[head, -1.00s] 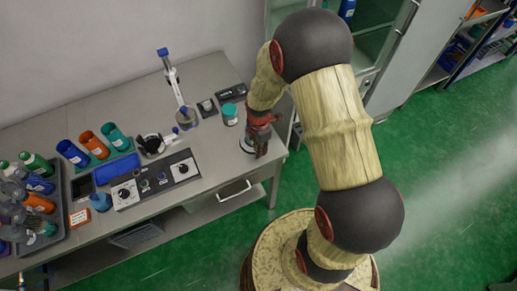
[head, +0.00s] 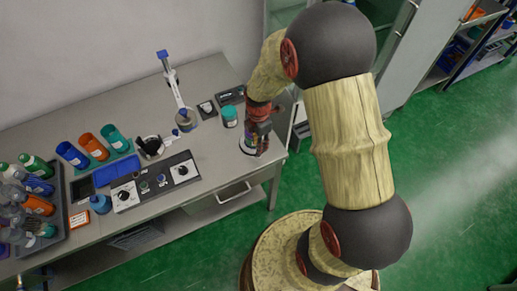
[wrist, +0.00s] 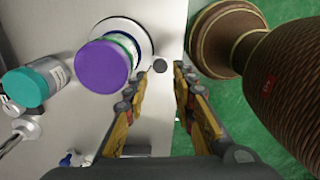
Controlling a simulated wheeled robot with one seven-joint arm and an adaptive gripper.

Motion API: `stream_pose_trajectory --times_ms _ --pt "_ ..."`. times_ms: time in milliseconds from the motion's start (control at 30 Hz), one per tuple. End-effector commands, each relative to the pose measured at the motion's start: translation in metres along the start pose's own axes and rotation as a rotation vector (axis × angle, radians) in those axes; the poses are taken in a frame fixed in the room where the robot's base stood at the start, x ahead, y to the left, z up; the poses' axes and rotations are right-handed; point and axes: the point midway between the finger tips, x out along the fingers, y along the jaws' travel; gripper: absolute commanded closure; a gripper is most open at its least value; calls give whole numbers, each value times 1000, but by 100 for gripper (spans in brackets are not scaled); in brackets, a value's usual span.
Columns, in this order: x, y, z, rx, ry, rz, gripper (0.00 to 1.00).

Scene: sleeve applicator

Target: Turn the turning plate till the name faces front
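The turning plate is a round white disc (wrist: 147,36) at the bench corner; its edge also shows in the head view (head: 247,149). A jar with a purple lid (wrist: 103,66) stands on it. A strip of its label shows beside the lid, but I cannot read a name. A small grey knob (wrist: 160,66) shows at the plate's near edge. My gripper (wrist: 165,75) is open, with its fingertips to either side of the knob in the picture; I cannot tell how far apart in depth. In the head view my gripper (head: 257,138) hides most of the jar.
A turquoise-lidded jar (head: 229,117) stands left of the plate, also in the wrist view (wrist: 34,84). A stand (head: 175,85), a control panel (head: 155,180) and several bottles lie further left. The bench edge is close on the right.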

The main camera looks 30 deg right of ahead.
Motion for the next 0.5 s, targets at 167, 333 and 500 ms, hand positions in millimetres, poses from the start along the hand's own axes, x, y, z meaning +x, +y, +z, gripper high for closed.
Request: stream_pose_trajectory --times_ms 167,333,500 --pt "-36 1 0 0 -1 4 74" --pt "-57 0 0 0 0 1 74" --pt "-65 0 0 0 0 -1 74"
